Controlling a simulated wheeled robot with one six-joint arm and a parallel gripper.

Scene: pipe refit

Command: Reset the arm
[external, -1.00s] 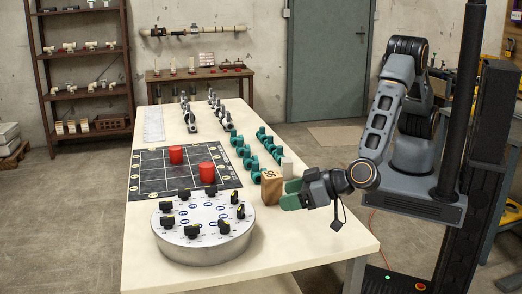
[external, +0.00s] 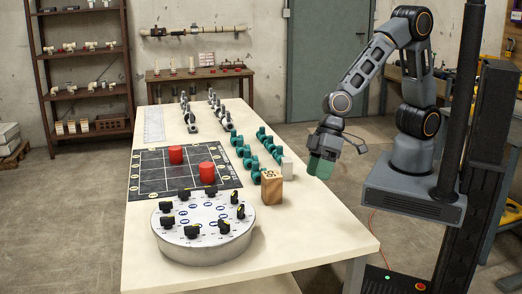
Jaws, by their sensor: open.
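My gripper (external: 321,167) with green fingers points down above the right edge of the table (external: 300,238), to the right of the wooden block. It is open, and nothing shows between its fingers. The wooden block (external: 272,188) stands upright on the table, apart from my gripper. A small white block (external: 287,165) stands just behind it, left of my fingers.
A round grey dial plate (external: 203,222) with several black knobs sits at the front. Behind it lies a black grid mat (external: 150,180) with two red cylinders (external: 207,173). Several teal fittings (external: 262,137) and grey fittings (external: 190,122) stand further back. The front right table corner is clear.

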